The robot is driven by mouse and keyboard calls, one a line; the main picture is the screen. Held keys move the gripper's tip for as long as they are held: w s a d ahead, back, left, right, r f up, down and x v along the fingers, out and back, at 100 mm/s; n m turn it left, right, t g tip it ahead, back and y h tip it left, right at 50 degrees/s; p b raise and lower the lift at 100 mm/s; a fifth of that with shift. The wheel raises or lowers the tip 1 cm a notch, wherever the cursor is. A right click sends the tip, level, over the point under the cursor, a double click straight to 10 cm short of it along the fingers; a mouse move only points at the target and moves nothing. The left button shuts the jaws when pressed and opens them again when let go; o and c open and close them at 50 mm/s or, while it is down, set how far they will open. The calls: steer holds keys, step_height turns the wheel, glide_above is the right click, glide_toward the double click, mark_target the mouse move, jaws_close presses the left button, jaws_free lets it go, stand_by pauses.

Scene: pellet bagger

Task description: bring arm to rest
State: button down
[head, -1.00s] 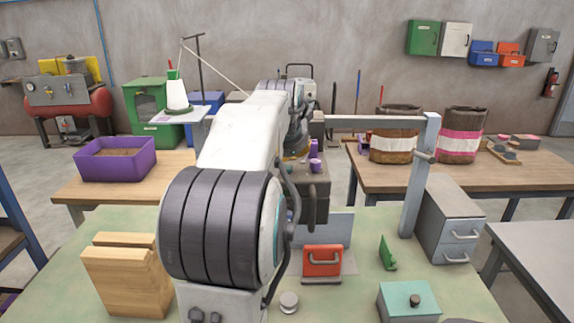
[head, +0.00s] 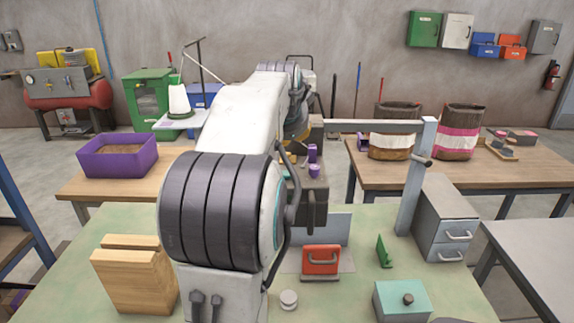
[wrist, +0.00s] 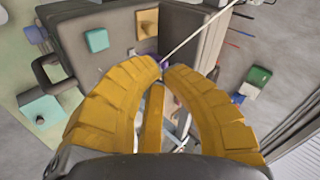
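My gripper (wrist: 164,70) shows in the wrist view as two yellow curved fingers. Their tips are close together with a narrow gap between them. Nothing is clearly held; a small purple thing (wrist: 165,62) shows past the tips. In the head view my white and black arm reaches forward over the green-topped bench (head: 350,296). The gripper end is mostly hidden behind the arm, near a dark machine with purple parts (head: 313,152).
A grey post with a crossbar (head: 417,175) stands right of my arm. The bench holds a wooden block (head: 133,282), a red block (head: 320,260), a teal box (head: 402,298) and grey drawers (head: 448,222). A pale cord crosses ahead in the wrist view (wrist: 200,32).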

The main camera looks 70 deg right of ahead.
steer(key=shift+w, duration=0.1)
stand_by(0.7)
steer(key=w+a+f+n+t+y, duration=0.1)
steer(key=w+a+f+n+y, duration=0.1)
steer(key=w+a+n, duration=0.55)
steer(key=w+a+f+n+t+y, duration=0.15)
steer(key=w+a, duration=0.25)
steer(key=a, duration=0.7)
steer(key=w+a+f+n+t+y, duration=0.1)
steer(key=w+a+f+n, duration=0.3)
steer(key=a, duration=0.5)
steer(key=s+a+f+n+y, duration=0.2)
steer(key=a+f+n, duration=0.3)
steer(key=a+n, duration=0.3)
steer(key=s+a+f+n+g+y, duration=0.1)
steer(key=s+a+f+n, duration=0.3)
steer(key=a+n, duration=0.4)
steer(key=s+a+y, duration=0.1)
steer(key=a, duration=0.5)
steer(key=shift+s+f, duration=0.25)
steer(key=shift+f, duration=0.1)
steer(key=shift+y, duration=0.25)
